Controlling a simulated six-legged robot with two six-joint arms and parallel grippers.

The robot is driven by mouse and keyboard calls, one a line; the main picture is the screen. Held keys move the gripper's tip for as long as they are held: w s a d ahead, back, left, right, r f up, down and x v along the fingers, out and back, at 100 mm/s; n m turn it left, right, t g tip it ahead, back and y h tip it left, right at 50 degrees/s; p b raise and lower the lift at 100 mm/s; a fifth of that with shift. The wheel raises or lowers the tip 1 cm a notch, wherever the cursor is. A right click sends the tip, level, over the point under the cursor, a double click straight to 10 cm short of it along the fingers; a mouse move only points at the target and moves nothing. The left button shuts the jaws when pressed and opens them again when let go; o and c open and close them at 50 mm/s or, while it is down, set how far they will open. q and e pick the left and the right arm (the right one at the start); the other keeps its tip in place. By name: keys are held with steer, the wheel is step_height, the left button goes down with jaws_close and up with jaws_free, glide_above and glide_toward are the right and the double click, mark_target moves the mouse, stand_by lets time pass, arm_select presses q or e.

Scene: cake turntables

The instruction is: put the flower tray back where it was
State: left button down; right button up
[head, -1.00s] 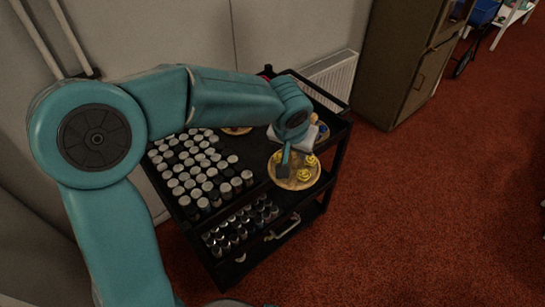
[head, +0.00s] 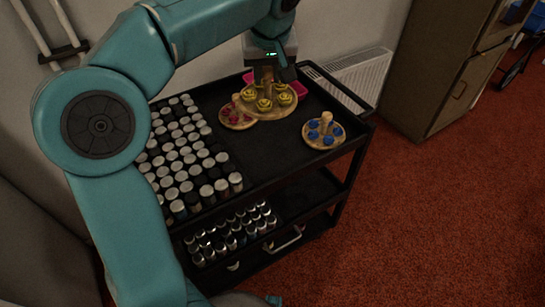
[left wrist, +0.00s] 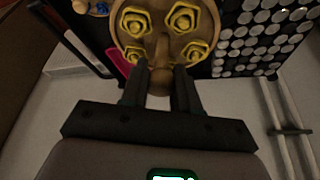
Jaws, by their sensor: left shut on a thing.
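The flower tray with yellow flowers (head: 267,110) is a round wooden plate with a central handle. My left gripper (head: 267,82) comes down from above and is shut on that handle, at the back of the black cart. In the left wrist view, the gripper fingers (left wrist: 163,78) close around the handle, and the yellow-flower tray (left wrist: 150,45) fills the area beyond them. In the head view the tray overlaps a smaller wooden tray with red flowers (head: 236,119); I cannot tell whether they touch. My right gripper is not in view.
A wooden tray with blue flowers (head: 335,139) stands at the cart's right side. Several white-capped jars (head: 185,160) fill the cart's left. The black cart top (head: 275,160) is bare at the middle and front.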

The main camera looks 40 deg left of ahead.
arm_select(q)
steer(key=f+b, duration=0.2)
steer(key=f, duration=0.4)
steer(key=f+b, duration=0.2)
steer(key=f, duration=0.5)
steer(key=f+b, duration=0.2)
steer(key=f, duration=0.5)
steer(key=shift+s, duration=0.25)
steer(key=shift+r, duration=0.2)
steer(key=shift+f, duration=0.25)
steer(key=c, duration=0.8)
jaws_free()
steer(key=shift+c, duration=0.2)
steer(key=shift+r, duration=0.1)
